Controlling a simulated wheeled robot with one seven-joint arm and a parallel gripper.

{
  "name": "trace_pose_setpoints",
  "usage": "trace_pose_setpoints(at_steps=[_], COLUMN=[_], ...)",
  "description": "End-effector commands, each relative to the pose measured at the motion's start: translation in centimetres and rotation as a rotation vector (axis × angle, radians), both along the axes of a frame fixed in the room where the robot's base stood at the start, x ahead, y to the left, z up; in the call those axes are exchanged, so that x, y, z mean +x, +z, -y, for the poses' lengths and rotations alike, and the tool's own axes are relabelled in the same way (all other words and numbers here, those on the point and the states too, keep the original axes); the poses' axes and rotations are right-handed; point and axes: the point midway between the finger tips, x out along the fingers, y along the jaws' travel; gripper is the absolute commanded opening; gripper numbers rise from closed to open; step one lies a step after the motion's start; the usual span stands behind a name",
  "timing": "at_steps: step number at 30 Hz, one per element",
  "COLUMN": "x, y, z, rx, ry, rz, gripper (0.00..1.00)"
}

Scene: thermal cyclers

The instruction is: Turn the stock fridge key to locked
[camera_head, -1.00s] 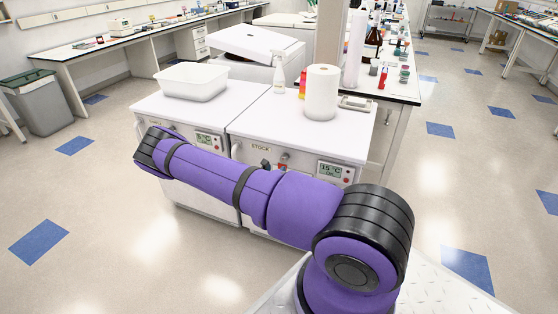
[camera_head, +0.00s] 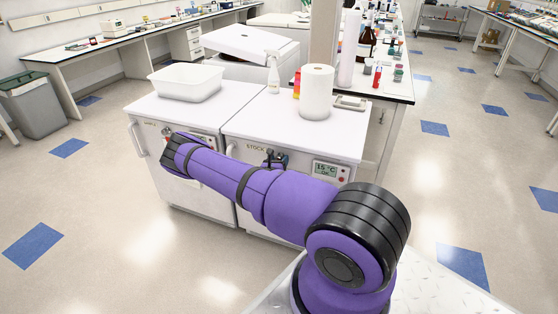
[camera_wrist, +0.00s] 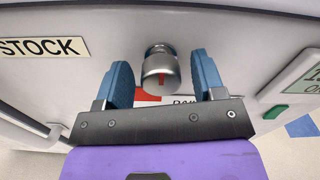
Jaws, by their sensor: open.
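The stock fridge (camera_head: 310,138) is the right one of two white fridges. Its STOCK label (camera_wrist: 42,47) shows in the wrist view. The key (camera_wrist: 160,68) is a round metal knob on the front panel, with a red mark on its face. My gripper (camera_wrist: 161,66) is open, one blue finger on each side of the knob. Small gaps show between the fingers and the knob, so it is not gripped. A red and white label behind the knob is partly hidden and I cannot read it. In the head view the gripper is small and partly behind my arm.
The sample fridge (camera_head: 180,114) stands at the left, with a white tub (camera_head: 186,84) on top. A paper roll (camera_head: 316,92) and a spray bottle (camera_head: 273,76) stand on the stock fridge. A display (camera_head: 331,171) sits right of the key. The floor in front is open.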

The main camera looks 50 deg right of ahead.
Motion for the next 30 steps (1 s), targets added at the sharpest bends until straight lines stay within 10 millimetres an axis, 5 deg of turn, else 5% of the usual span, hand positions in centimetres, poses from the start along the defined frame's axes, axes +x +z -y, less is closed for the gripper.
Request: trace_pose_setpoints(at_steps=[11, 18, 30], x=[0.18, 0.18, 0.19], y=[0.02, 0.03, 0.04], z=[0.51, 0.49, 0.48], rx=[0.0, 0.0, 0.028], ry=[0.0, 0.0, 0.0], rz=[-0.001, -0.001, 0.067], gripper=[0.63, 0.13, 0.14])
